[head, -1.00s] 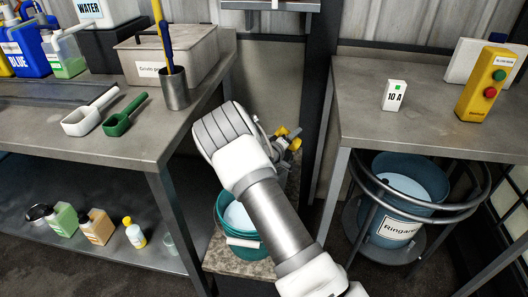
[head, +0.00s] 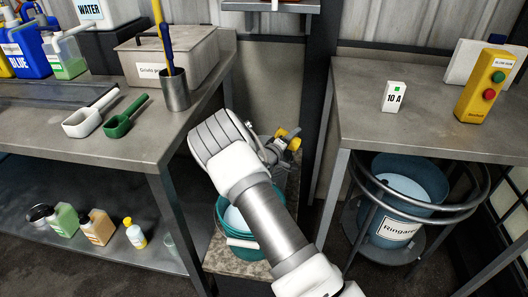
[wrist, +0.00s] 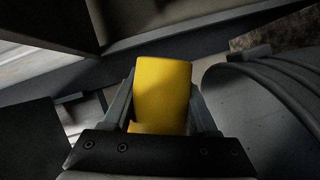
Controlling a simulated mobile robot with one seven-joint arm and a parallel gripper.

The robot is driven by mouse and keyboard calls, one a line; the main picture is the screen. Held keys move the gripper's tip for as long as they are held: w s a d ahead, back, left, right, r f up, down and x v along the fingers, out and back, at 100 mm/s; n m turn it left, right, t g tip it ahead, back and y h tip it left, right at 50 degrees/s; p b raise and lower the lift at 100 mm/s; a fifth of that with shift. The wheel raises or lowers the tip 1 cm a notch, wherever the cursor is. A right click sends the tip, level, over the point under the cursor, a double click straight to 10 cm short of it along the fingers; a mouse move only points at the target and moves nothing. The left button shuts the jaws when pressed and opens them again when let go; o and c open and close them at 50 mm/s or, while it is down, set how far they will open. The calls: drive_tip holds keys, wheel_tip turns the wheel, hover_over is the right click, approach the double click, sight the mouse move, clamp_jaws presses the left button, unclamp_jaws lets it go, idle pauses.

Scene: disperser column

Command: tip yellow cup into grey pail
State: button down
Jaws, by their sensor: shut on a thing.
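The yellow cup (wrist: 161,92) is between the two fingers of my gripper (wrist: 162,84) in the wrist view. My gripper is shut on it. In the head view the yellow cup (head: 294,143) shows as small yellow patches just beyond my arm, partly hidden by the gripper (head: 284,142). It is beside the dark post. I cannot make out a grey pail for sure in the head view. A large grey curved, ribbed shape (wrist: 285,85) fills the right of the wrist view; I cannot tell whether it is the pail. The inside of the cup is not clearly shown.
A teal bucket (head: 222,211) with pale contents stands on a speckled slab (head: 225,256) below my arm, partly hidden. Steel benches stand left (head: 120,145) and right (head: 430,128). A blue bucket (head: 425,182) sits in a ring frame under the right bench. A dark post (head: 318,100) rises between.

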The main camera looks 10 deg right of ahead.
sight(280, 131)
drive_tip(key=shift+r+n+p, duration=0.3)
drive_tip(key=shift+n, duration=0.1)
drive_tip(key=shift+w+a+f+n+t+h, duration=0.15)
drive_tip(key=shift+a+n+h, duration=0.15)
drive_tip(key=shift+a, duration=0.1)
drive_tip(key=shift+w+a+f+n+t+h, duration=0.2)
drive_tip(key=shift+a+n, duration=0.1)
drive_tip(key=shift+a, duration=0.1)
idle(0.5)
drive_tip(key=shift+a+f+n+b, duration=0.2)
drive_tip(key=shift+f+n+b, duration=0.1)
drive_tip(key=shift+n+b, duration=0.55)
drive_tip(key=shift+w+a+r+n+t+h, duration=0.1)
drive_tip(key=shift+a+r+n+t+h, duration=0.2)
drive_tip(key=shift+n, duration=0.4)
drive_tip(key=shift+w+a+r+n+t+h, duration=0.15)
drive_tip(key=shift+r+n+t+h, duration=0.2)
drive_tip(key=shift+n, duration=0.3)
idle(0.8)
drive_tip(key=shift+w+a+r+n+t+b, duration=0.1)
drive_tip(key=shift+a+r+n+t+b, duration=0.25)
drive_tip(key=shift+n, duration=0.55)
drive_tip(key=shift+w+a+r+n+t+b, duration=0.1)
drive_tip(key=shift+a+r+n+t+b, duration=0.25)
drive_tip(key=shift+n, duration=0.55)
idle(1.3)
